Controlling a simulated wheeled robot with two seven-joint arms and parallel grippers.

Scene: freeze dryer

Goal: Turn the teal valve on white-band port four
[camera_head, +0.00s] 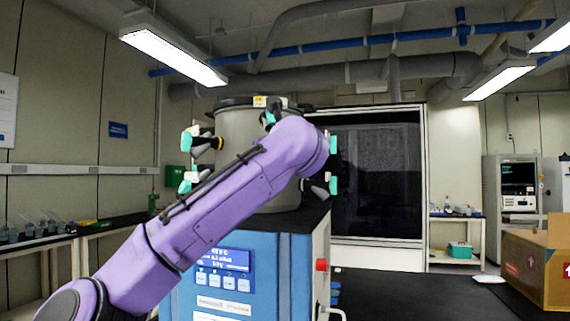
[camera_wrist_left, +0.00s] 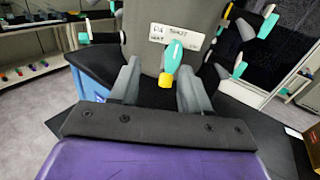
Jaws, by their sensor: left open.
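The freeze dryer's grey drum (camera_head: 238,125) stands on a blue cabinet (camera_head: 270,262), with several teal valves around it. In the left wrist view, a teal valve handle (camera_wrist_left: 174,54) with a yellow end (camera_wrist_left: 165,81) hangs in front of a white label (camera_wrist_left: 176,37) on the drum; the label's small print is hard to read. My left gripper (camera_wrist_left: 158,72) is open, its two grey fingers on either side of the handle's lower end, with gaps visible at both sides. In the head view my purple arm crosses the drum and hides this gripper. My right gripper is out of view.
Other teal valves stick out at the drum's left (camera_head: 187,142) and right (camera_head: 333,185). A dark glass-fronted enclosure (camera_head: 378,175) stands behind. A cardboard box (camera_head: 530,265) sits at the right on a black surface. A side bench (camera_head: 40,238) with small items is at left.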

